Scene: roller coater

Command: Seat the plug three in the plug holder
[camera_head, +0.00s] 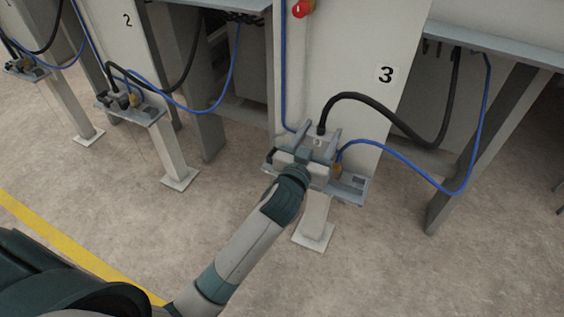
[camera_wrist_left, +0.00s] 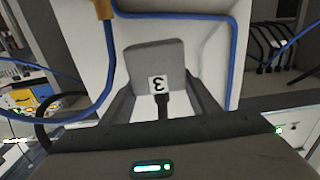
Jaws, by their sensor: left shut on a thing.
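Plug three (camera_wrist_left: 155,62) is a grey block with a white "3" label, upside down in the left wrist view, and a black cable at its end. My left gripper (camera_head: 319,138) is shut on it, one finger on each side; the fingers also show in the left wrist view (camera_wrist_left: 163,100). In the head view the plug (camera_head: 318,143) is small and mostly hidden by the gripper. The plug holder (camera_head: 350,188) is a grey shelf on a pale post, under and behind the gripper. I cannot tell whether the plug is in its socket. My right gripper is not in view.
A white panel marked 3 (camera_head: 352,85) stands behind the holder. A blue hose (camera_head: 420,178) with a brass fitting (camera_head: 337,169) and a black cable (camera_head: 385,116) loop to the right. Similar holders stand at the left, one by panel 2 (camera_head: 135,107). The floor in front is clear.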

